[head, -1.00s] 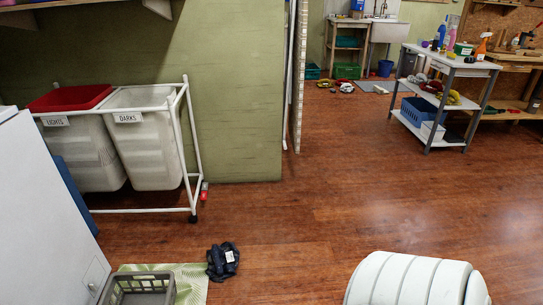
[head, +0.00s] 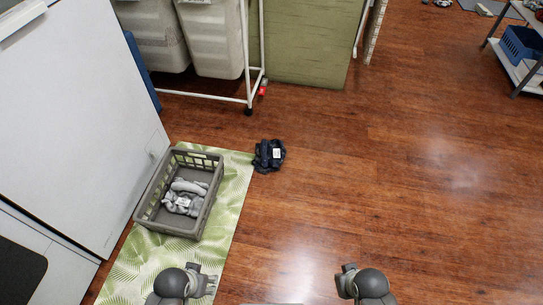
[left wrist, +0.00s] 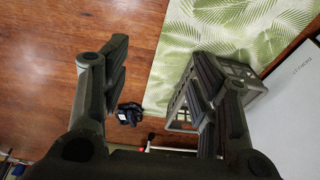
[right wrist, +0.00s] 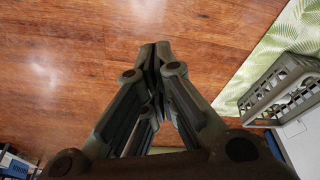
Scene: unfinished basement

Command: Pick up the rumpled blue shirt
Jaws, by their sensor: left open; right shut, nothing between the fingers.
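The rumpled blue shirt (head: 269,155) is a small dark navy heap with a white tag. It lies on the wood floor at the right edge of the green leaf-pattern mat (head: 225,208). It also shows in the left wrist view (left wrist: 129,113), between the open fingers but well beyond them. My left gripper (head: 211,282) is open and empty, low in the head view over the mat, apart from the shirt. My right gripper (head: 343,273) is at the bottom of the head view. The right wrist view shows its fingers (right wrist: 155,50) shut with nothing between them.
A grey basket (head: 152,210) holding grey cloth stands on the mat, left of the shirt. A white appliance (head: 80,110) stands at the left. A white-framed hamper rack (head: 215,95) stands behind.

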